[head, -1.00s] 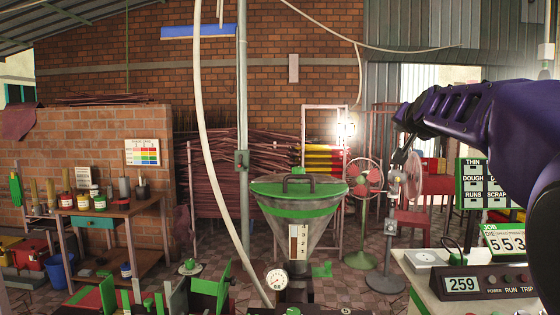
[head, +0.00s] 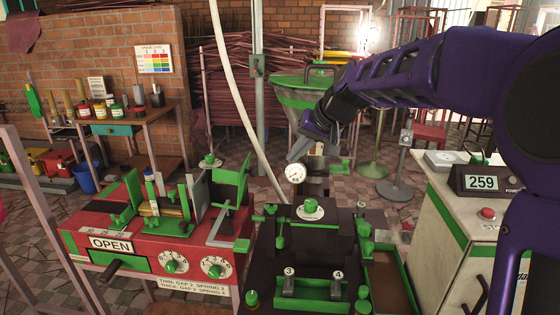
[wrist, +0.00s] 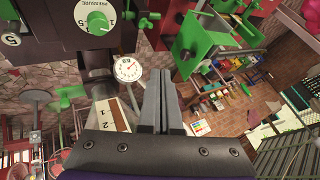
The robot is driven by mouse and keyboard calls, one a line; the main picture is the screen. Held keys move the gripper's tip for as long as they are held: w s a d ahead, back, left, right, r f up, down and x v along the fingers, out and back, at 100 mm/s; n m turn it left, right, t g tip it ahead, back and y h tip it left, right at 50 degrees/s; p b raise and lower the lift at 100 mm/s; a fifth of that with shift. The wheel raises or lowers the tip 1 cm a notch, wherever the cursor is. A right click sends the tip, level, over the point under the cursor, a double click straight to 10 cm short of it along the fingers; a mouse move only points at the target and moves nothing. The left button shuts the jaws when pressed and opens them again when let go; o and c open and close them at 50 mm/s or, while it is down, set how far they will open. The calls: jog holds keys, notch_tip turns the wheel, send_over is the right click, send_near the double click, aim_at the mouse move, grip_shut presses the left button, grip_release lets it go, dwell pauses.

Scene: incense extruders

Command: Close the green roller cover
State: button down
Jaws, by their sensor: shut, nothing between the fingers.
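The red roller machine (head: 80,222) stands at the lower left in the head view. Its roller (head: 165,210) shows uncovered between green plates. A green panel (head: 231,180), probably the roller cover, stands up at the machine's right side. Green panels (wrist: 198,38) of it also show at the top in the wrist view. My gripper (head: 298,150) is in the air behind and to the right of the upright panel, apart from it. Its fingers (wrist: 163,100) are together and hold nothing. An "OPEN" sign (head: 110,244) is on the machine's front.
A dark machine with green knobs (head: 310,208) and a gauge (head: 295,172) stands to the right of the red one. A green-lidded hopper (head: 300,92) is behind my gripper. A white cabinet (head: 440,225) is at the right. A workbench (head: 135,125) stands at the back left.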

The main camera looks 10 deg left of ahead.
aim_at(237, 179)
jog(key=w+a+f, duration=0.3)
jog(key=a+f, duration=0.3)
jog(key=a, duration=0.2)
jog(key=shift+w+f+b, duration=0.15)
jog(key=shift+f+b, duration=0.1)
jog(key=shift+b, duration=0.1)
jog(key=shift+a+r, duration=0.15)
